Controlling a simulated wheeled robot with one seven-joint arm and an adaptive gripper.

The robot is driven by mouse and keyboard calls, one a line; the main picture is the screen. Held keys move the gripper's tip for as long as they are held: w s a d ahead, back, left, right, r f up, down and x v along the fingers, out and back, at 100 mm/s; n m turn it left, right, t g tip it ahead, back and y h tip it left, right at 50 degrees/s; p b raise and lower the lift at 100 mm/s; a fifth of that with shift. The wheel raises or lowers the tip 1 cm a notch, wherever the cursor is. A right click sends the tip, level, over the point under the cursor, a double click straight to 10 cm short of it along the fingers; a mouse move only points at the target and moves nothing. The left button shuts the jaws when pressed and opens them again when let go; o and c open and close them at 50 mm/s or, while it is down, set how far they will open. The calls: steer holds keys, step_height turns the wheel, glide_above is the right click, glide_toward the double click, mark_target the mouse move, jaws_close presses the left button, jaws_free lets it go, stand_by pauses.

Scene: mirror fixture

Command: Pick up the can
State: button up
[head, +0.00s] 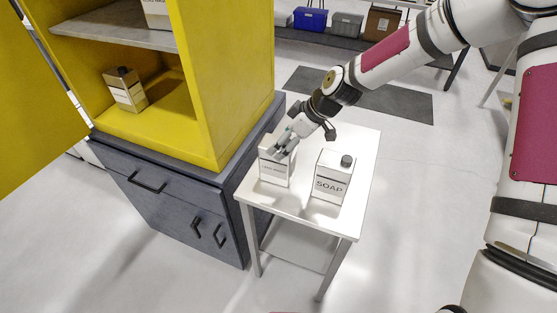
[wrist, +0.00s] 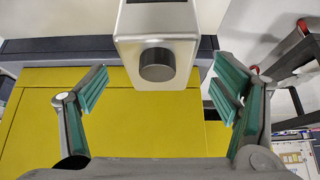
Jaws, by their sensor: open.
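A pale rectangular can (head: 275,174) with small lettering stands upright on the white table (head: 300,207), at its left side. My gripper (head: 284,145) is at the top of this can and hides part of it, including its cap. In the wrist view, a silvery can (wrist: 157,22) with a dark round cap (wrist: 157,65) shows at the top, between the two green-padded fingers of my gripper (wrist: 158,82). The fingers are spread wide, with a gap on each side of the can. A second white can marked SOAP (head: 331,185), with a dark cap, stands to the right.
An open yellow cabinet (head: 222,80) on a dark drawer unit (head: 165,192) stands close to the table's left side. It holds a tan can (head: 125,90) and another container (head: 157,14). A dark mat (head: 400,97) lies behind. The floor right of the table is clear.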

mark_target(282, 173)
steer(key=x, duration=0.6)
steer(key=shift+a+f+p, duration=0.25)
steer(key=shift+a+p, duration=0.05)
steer(key=shift+w, duration=0.1)
steer(key=shift+c, duration=0.6)
jaws_close()
